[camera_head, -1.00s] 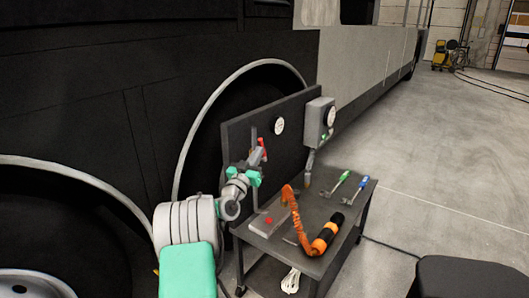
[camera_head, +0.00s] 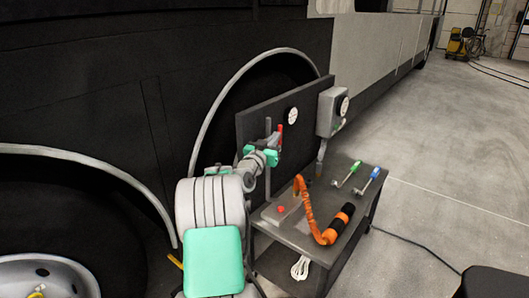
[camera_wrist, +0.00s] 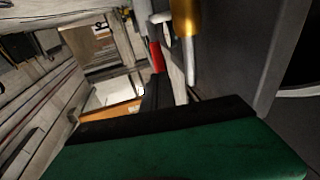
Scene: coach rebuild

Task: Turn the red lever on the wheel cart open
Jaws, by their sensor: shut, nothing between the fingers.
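The red lever (camera_head: 280,131) stands roughly upright on the front of the dark panel of the wheel cart (camera_head: 262,222). It also shows in the wrist view (camera_wrist: 156,57), beside a brass-coloured fitting (camera_wrist: 186,18). My gripper (camera_head: 273,153) is shut and empty, just below and left of the lever in the head view. Its green and black finger fills the bottom of the wrist view. The gripper partly hides the lever's lower end and mount, and I cannot tell whether it touches them.
The cart top carries an orange coiled hose (camera_head: 307,207), a green-handled tool (camera_head: 347,174) and a blue-handled tool (camera_head: 369,180). A grey box with a dial (camera_head: 329,112) sits at the panel's right end. The coach wheel is at left; open floor lies right.

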